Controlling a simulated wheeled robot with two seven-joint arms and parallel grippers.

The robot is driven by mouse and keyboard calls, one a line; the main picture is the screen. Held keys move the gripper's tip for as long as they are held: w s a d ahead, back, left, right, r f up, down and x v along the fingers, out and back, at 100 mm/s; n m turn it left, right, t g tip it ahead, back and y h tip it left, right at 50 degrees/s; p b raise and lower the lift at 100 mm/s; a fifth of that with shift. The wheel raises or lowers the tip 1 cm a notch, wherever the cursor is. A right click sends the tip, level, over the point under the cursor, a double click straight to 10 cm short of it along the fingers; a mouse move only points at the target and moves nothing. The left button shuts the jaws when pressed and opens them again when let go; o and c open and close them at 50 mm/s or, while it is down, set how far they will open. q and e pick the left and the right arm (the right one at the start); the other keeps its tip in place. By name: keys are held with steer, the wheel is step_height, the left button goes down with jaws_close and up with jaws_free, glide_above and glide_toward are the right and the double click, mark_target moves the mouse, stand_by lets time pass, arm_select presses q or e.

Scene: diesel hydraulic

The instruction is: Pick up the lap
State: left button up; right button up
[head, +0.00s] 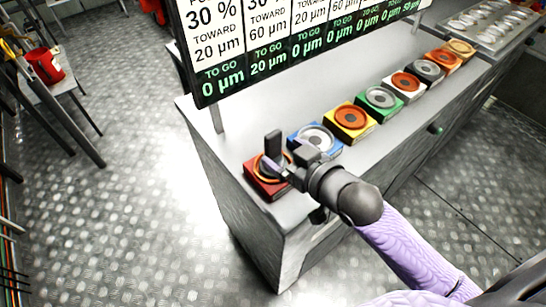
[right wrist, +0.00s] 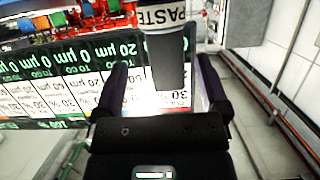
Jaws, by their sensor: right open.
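Several round laps sit on coloured blocks in a row along the grey bench (head: 235,150). At the near end is a red block (head: 262,189) with an orange-rimmed lap (head: 288,155), mostly hidden by my right gripper (head: 273,158). The gripper is open over this block. A dark upright slab shows there; I cannot tell whether it is a finger or a handle. In the right wrist view my two dark fingers (right wrist: 161,66) are spread, with a dark grey rectangular piece between them. Contact cannot be told. My left gripper is not in view.
The neighbouring blue block (head: 303,137) with a silver lap is close beside the gripper. A display board (head: 290,40) stands over the bench's back edge. A metal tray (head: 487,28) with several discs is at the far end.

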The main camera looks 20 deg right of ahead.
mark_target(275, 150)
steer(key=x, duration=0.2)
steer(key=b+x, duration=0.1)
steer(key=x, duration=0.1)
steer(key=shift+w+a+f, duration=0.2)
steer(key=shift+w+a, duration=0.05)
steer(key=shift+a, duration=0.2)
steer(key=shift+w, duration=0.3)
steer(key=shift+s, duration=0.1)
steer(key=shift+c, duration=0.9)
jaws_close()
